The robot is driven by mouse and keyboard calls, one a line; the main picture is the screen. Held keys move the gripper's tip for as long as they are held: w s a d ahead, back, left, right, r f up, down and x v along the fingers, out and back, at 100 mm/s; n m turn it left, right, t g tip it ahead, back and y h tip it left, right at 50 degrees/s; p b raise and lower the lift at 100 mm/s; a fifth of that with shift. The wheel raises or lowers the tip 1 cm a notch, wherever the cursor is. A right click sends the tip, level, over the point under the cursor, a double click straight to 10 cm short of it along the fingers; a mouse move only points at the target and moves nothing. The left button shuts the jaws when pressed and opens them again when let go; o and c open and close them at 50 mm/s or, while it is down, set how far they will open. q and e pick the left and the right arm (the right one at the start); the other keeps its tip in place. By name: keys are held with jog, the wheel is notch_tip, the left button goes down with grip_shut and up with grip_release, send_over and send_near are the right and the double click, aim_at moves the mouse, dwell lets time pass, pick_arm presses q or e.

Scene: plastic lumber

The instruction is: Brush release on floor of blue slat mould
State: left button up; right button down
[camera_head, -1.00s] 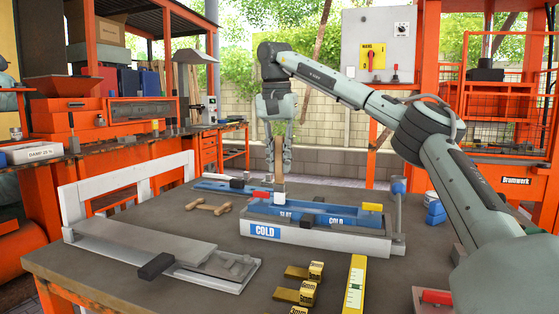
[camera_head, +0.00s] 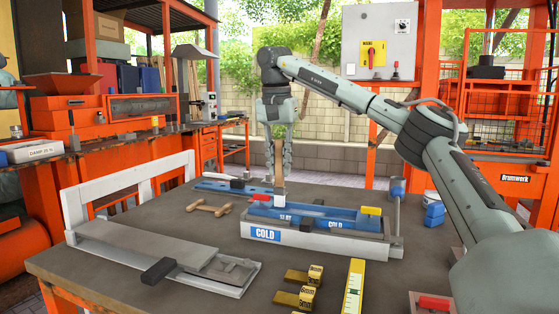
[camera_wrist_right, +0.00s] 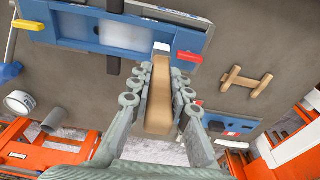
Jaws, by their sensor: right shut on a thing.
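The blue slat mould (camera_head: 345,216) lies in a pale trough (camera_head: 330,239) marked COLD on the table. It also shows at the upper left of the wrist view (camera_wrist_right: 75,28). My right gripper (camera_head: 279,172) is shut on a brush, with its wooden handle (camera_wrist_right: 158,100) between the fingers. The brush hangs upright, bristles down; its pale tip (camera_head: 280,199) is at the left end of the mould. I cannot tell whether the bristles touch the mould floor. A red piece (camera_head: 259,197) is beside the tip, and a yellow block (camera_head: 371,211) is at the mould's right end. My left gripper is out of view.
A wooden piece (camera_head: 209,207) lies left of the trough, with another blue piece (camera_head: 230,186) behind it. A grey plate (camera_head: 140,244) is at front left. Brass-coloured blocks (camera_head: 307,284) and a yellow level (camera_head: 355,285) lie in front. A post (camera_head: 397,210) stands at right.

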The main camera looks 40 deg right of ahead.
jog(key=shift+f, duration=0.6)
dwell(0.6)
jog(key=shift+s, duration=0.1)
jog(key=shift+s+d+r, duration=0.1)
jog(key=shift+s+d, duration=0.3)
jog(key=shift+s, duration=0.3)
jog(key=shift+s+d, duration=0.4)
jog(key=shift+s, duration=0.3)
jog(key=shift+s, duration=0.15)
jog(key=shift+s+d, duration=0.4)
jog(key=shift+s, duration=0.3)
jog(key=shift+s+d, duration=0.4)
jog(key=shift+s, duration=0.3)
jog(key=shift+s, duration=0.1)
jog(key=s+d, duration=0.3)
jog(key=s, duration=0.2)
jog(key=shift+s, duration=0.35)
jog(key=s, duration=0.1)
jog(key=s+d, duration=0.1)
jog(key=s, duration=0.1)
jog(key=shift+d, duration=0.25)
